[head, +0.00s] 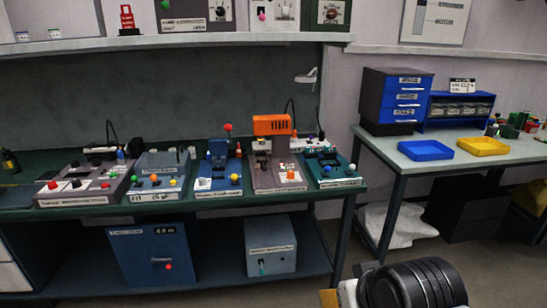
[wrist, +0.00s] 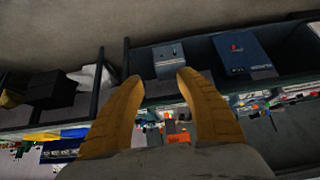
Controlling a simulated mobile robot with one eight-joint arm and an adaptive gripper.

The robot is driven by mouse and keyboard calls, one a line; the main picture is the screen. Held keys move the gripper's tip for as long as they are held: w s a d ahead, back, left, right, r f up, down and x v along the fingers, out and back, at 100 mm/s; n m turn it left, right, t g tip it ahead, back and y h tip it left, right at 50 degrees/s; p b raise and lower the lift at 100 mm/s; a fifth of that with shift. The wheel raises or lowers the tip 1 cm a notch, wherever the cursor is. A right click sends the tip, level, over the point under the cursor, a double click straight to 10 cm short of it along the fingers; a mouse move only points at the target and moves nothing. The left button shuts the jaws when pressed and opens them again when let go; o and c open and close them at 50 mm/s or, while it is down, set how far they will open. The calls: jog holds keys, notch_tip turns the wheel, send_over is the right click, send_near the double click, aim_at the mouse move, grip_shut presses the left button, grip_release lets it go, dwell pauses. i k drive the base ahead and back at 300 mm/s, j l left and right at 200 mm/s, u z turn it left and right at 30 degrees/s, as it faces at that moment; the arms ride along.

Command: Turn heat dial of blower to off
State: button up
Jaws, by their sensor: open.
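An orange slotted housing (head: 272,125) stands on a grey-brown unit (head: 280,175) on the green-topped bench; it may be the blower, but its label is too small to read. A heat dial cannot be told apart among the small knobs. In the wrist view, which looks upside down, an orange patch (wrist: 178,138) shows between the fingers near the palm, some distance off. My gripper (wrist: 160,76) is open and empty, its two tan fingers spread and touching nothing. The head view does not clearly show the gripper; part of my dark arm is at the lower right.
Several control units with coloured knobs line the bench (head: 100,212), close together. A blue cabinet (head: 155,255) and a grey box (head: 270,247) are on the lower shelf. A right-hand table (head: 405,165) bears blue drawers (head: 394,98) and blue and yellow trays. The floor in front is open.

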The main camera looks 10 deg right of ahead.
aim_at(291, 173)
jog(key=i+l+u, duration=0.25)
jog(key=i, duration=0.25)
jog(key=i+l+u, duration=0.3)
jog(key=i, duration=0.2)
